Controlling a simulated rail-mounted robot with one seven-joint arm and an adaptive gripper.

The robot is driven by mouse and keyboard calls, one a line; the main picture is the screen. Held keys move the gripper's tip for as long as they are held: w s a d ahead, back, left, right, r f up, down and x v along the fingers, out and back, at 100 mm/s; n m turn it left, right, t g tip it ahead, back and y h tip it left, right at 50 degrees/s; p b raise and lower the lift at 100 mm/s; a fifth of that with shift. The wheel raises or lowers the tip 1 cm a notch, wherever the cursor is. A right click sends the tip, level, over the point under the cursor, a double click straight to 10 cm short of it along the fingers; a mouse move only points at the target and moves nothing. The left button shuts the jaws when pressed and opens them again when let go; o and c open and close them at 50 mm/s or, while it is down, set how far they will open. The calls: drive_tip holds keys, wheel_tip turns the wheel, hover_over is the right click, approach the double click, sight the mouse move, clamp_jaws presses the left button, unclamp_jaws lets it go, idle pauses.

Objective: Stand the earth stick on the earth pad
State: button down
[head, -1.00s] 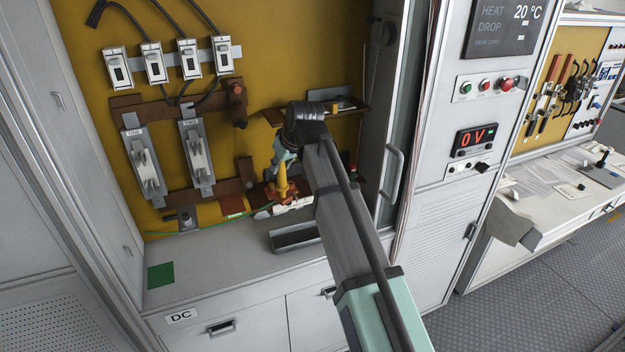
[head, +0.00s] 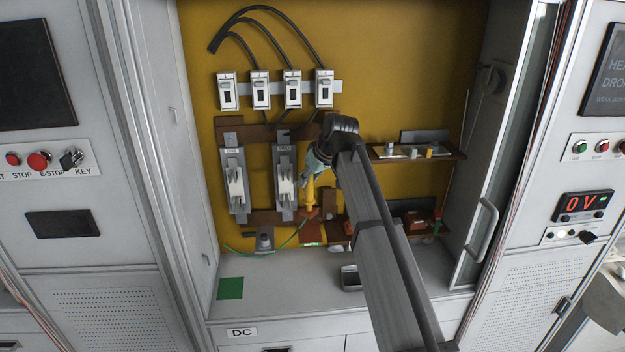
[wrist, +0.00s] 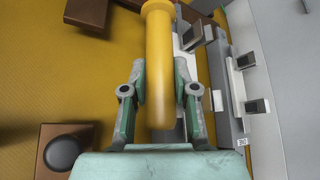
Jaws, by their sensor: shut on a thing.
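The earth stick (head: 310,192) is a yellow rod, roughly upright in the head view, with a reddish lower end. My gripper (head: 311,177) is shut on it, in front of the back panel and just right of the right fuse holder. In the wrist view, the fingers of my gripper (wrist: 163,72) lie along both sides of the yellow rod (wrist: 159,40). A green square pad (head: 230,288) lies bare on the bench, lower left of the stick. A small red labelled block (head: 312,239) is below the stick. I cannot tell for certain which is the earth pad.
A green lead (head: 288,243) runs near the bench's back. Two fuse holders (head: 285,180) hang left of the stick. A shelf (head: 440,155) with small parts is on the right. The bench front (head: 285,300) is clear around the green square.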

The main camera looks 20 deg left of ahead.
sight(312, 195)
drive_tip(key=shift+f+b, duration=1.15)
drive_tip(key=shift+f, duration=2.45)
drive_tip(key=shift+c, duration=1.7)
unclamp_jaws()
drive_tip(key=shift+s+d+r+b, duration=0.1)
drive_tip(key=shift+d+r+b, duration=0.1)
drive_tip(key=shift+b, duration=0.1)
drive_tip(key=shift+b+v, duration=0.7)
drive_tip(key=shift+v, duration=2.05)
